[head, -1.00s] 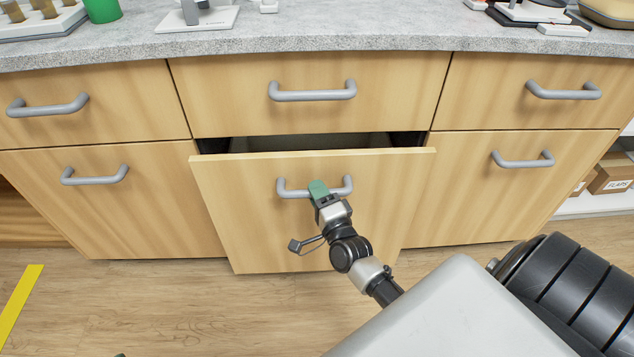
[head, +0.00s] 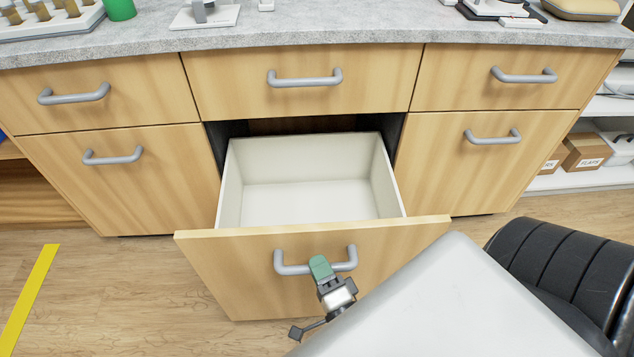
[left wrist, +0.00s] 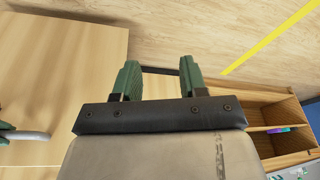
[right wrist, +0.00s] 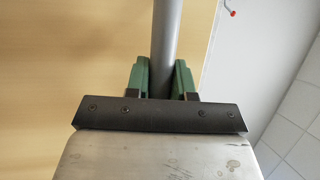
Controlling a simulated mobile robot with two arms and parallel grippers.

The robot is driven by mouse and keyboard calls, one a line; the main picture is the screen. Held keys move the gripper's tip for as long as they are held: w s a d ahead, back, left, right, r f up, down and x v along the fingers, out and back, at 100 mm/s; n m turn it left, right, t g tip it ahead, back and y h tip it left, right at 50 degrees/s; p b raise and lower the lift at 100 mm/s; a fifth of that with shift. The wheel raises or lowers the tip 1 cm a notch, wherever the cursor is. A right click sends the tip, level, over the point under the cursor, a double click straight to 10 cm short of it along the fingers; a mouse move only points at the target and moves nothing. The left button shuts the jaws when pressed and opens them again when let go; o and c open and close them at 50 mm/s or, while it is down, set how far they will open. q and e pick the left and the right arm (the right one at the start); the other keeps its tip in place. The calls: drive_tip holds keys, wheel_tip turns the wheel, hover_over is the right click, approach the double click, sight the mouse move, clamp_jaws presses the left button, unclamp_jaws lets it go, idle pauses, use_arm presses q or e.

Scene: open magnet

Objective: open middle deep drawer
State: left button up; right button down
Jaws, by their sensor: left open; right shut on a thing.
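The middle deep drawer (head: 230,252) is pulled well out of the wooden cabinet, and its white inside looks empty. Its grey bar handle (head: 292,268) is on the drawer front. My right gripper (head: 320,264) is shut on this handle, right of its middle. In the right wrist view the handle (right wrist: 166,45) runs between the green fingers (right wrist: 160,78). My left gripper is not in the head view. In the left wrist view its green fingers (left wrist: 160,80) are apart with nothing between them, near wooden fronts and the floor.
The shallow drawer (head: 300,105) above and the neighbouring drawers are closed. The grey countertop (head: 380,32) holds a green cup (head: 120,9) and other items. Cardboard boxes (head: 586,152) stand on a shelf at the right. Floor at the left is clear, with a yellow line (head: 32,290).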

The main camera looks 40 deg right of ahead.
use_arm(q)
drive_tip(key=shift+x, duration=0.95)
use_arm(e)
drive_tip(key=shift+s+a, duration=0.35)
drive_tip(key=shift+s, duration=0.25)
drive_tip(key=shift+s+a, duration=0.35)
drive_tip(key=shift+s, duration=0.2)
use_arm(q)
drive_tip(key=shift+s, duration=0.1)
use_arm(e)
drive_tip(key=c, duration=1)
unclamp_jaws()
use_arm(q)
drive_tip(key=shift+d+r, duration=0.1)
use_arm(e)
drive_tip(key=v, duration=1.1)
drive_tip(key=shift+w, duration=0.1)
